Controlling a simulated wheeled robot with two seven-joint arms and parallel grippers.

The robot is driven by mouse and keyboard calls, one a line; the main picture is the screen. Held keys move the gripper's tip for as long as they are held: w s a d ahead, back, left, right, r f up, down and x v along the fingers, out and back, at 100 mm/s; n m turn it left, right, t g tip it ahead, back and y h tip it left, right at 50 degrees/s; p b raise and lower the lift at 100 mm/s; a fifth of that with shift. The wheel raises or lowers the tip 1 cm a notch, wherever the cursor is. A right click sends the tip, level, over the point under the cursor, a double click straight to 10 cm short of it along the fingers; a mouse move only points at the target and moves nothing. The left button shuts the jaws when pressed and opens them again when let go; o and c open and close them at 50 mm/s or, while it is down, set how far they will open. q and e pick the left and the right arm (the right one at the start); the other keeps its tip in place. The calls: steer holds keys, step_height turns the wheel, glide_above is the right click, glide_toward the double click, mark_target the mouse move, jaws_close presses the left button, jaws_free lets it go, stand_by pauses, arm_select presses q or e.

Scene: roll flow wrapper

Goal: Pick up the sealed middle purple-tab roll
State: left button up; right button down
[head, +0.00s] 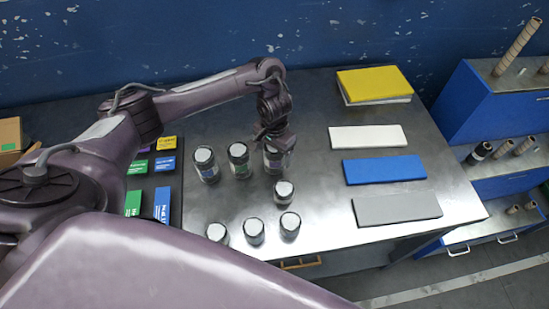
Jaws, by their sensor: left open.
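Several dark rolls with pale tops stand upright on the metal table (310,107). The back row has a left roll (206,166), a middle roll (239,161) with a hint of green, and a right roll (277,161). A single roll (283,193) stands in front of the right one. I cannot make out a purple tab on any roll. My left gripper (275,145) is open, pointing down over the right back roll and partly hiding its top. Whether its fingers touch that roll I cannot tell. My right gripper is not in view.
Three more rolls stand at the front, one of them here (254,232). A dark board with coloured labels (162,196) lies on the left, partly behind my arm. Yellow (374,84), white (367,137), blue (384,170) and grey (397,205) slabs lie on the right. Bare metal separates them from the rolls.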

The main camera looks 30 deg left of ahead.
arm_select(q)
steer(key=shift+w+f, duration=0.1)
steer(key=shift+f, duration=0.85)
steer(key=c, duration=1.3)
steer(key=shift+r, duration=0.1)
